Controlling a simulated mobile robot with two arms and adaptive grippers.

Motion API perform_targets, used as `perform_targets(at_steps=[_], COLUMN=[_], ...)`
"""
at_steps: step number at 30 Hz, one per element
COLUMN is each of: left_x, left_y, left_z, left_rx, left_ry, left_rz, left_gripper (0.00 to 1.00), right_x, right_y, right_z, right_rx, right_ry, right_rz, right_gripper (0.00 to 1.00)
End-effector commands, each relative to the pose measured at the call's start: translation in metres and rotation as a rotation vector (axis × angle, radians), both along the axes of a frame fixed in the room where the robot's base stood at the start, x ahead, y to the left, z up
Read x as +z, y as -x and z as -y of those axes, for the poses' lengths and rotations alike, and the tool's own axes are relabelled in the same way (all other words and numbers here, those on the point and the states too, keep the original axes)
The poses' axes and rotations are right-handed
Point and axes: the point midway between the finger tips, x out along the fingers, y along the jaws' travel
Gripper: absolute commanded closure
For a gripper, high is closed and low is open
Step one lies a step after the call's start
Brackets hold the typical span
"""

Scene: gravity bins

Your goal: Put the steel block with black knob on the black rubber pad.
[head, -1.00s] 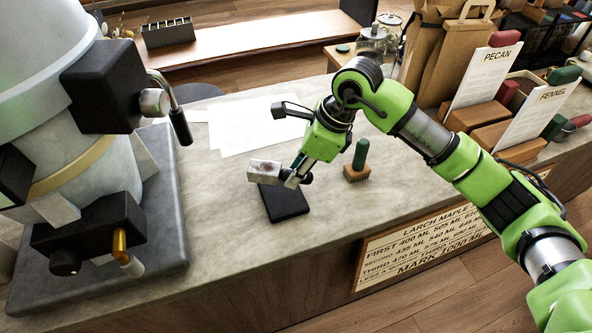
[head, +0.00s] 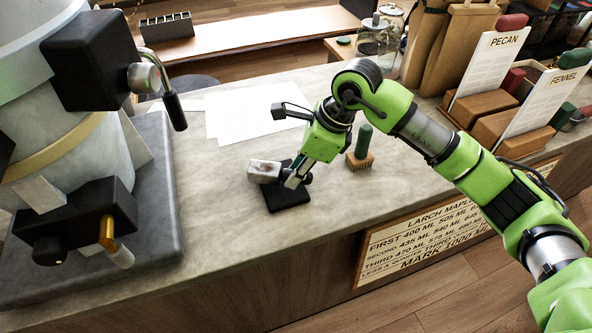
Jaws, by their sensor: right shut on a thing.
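The steel block (head: 264,171) is a small grey box with a brownish mark on its face. My right gripper (head: 293,180) is shut on it by its knob side, and the knob is mostly hidden by the fingers. The block is held tilted on its side, over the far left part of the black rubber pad (head: 287,200). I cannot tell if it touches the pad. The pad is a flat dark square on the grey counter. My left gripper is not in view.
A brush with a green handle (head: 364,143) stands right of the pad, close to my right gripper. White papers (head: 245,113) lie behind. A large machine (head: 70,140) on a grey base fills the left. The counter in front of the pad (head: 230,225) is clear.

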Motion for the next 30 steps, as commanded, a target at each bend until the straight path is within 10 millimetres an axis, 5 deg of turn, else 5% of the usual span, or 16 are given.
perform_targets(at_steps=[16,17,18,30], left_x=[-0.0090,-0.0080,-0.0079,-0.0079], left_y=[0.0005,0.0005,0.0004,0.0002], left_z=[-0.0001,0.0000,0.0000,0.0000], left_rx=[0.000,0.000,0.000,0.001], left_ry=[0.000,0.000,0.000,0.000], left_rz=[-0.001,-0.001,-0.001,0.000], left_gripper=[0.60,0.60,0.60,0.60], right_x=[-0.0087,-0.0077,-0.0075,-0.0084], right_y=[-0.0001,-0.0001,-0.0001,0.0001], right_z=[-0.0001,-0.0001,-0.0002,0.0002], right_rx=[0.000,0.000,0.000,0.000], right_ry=[-0.001,-0.001,-0.001,0.001], right_rz=[0.001,0.001,0.001,0.000], right_gripper=[1.00,0.72,0.62,0.60])
